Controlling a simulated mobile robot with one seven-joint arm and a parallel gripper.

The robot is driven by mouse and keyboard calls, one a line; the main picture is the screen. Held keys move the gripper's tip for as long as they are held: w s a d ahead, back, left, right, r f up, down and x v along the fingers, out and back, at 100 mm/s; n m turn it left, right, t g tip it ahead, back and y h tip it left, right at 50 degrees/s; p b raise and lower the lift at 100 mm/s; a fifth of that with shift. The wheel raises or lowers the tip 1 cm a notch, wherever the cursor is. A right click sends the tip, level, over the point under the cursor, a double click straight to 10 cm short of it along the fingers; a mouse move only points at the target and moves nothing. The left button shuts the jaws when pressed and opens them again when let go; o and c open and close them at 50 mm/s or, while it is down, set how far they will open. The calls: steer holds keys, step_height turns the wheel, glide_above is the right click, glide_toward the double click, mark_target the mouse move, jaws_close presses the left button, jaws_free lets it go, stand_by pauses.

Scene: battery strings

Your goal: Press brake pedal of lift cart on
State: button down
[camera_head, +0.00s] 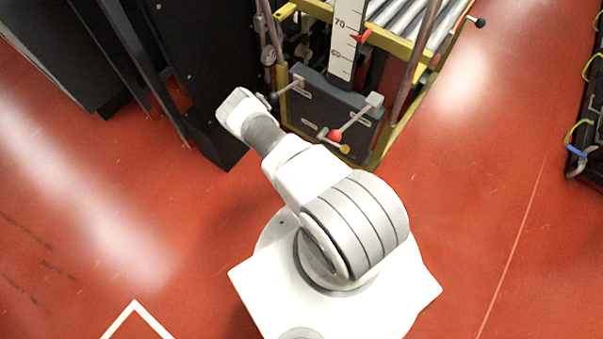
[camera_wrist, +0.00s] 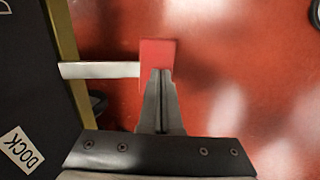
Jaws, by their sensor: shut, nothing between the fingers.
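The lift cart (camera_head: 330,108) stands at the top middle of the head view, with a dark front panel and a yellow frame. In the wrist view a red square pad (camera_wrist: 158,50) sits at the end of a pale grey bar (camera_wrist: 98,70) that sticks out from the cart's yellow edge; it looks like the brake pedal. My gripper (camera_wrist: 157,74) is shut and empty. Its fingertips overlap the lower part of the red pad in the picture; I cannot tell whether they touch it. The head view hides the gripper and does not clearly show the pad.
The cart's front carries a red ball knob (camera_head: 335,135) and a yellow knob (camera_head: 345,149). A roller deck (camera_head: 412,22) and height scale (camera_head: 345,40) are above. A black cabinet (camera_head: 205,70) stands close left.

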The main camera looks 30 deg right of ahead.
steer(key=shift+b+x, duration=1.1)
steer(key=shift+x, duration=0.15)
steer(key=shift+w+a+f, duration=0.15)
steer(key=shift+a+f, duration=0.05)
